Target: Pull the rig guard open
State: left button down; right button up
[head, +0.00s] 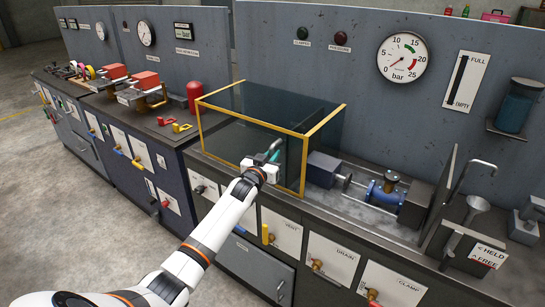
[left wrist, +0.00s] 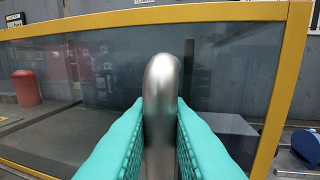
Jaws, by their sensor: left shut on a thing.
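The rig guard (head: 235,137) is a clear, dark-tinted box with a yellow frame on the bench, left of the blue flanged spool (head: 384,194). The spool stands outside the guard, in the open. My left gripper (head: 273,154) is at the guard's front panel, near its right post. In the left wrist view its teal fingers lie on both sides of the upright metal handle (left wrist: 162,90), shut on it. The guard's yellow frame (left wrist: 285,80) shows to the right there. My right gripper is in neither view.
A gauge (head: 403,57) hangs on the back panel. Red and yellow clamps (head: 175,125) and a red cylinder (head: 194,95) lie left of the guard. Valves line the bench front.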

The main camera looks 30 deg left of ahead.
pick_arm(q)
jog(key=c, duration=1.4)
grip_release()
jog(key=shift+s, duration=0.1)
jog(key=s+d+b, duration=0.1)
jog(key=s+d, duration=0.1)
jog(key=s, duration=0.9)
jog(key=shift+s, duration=0.35)
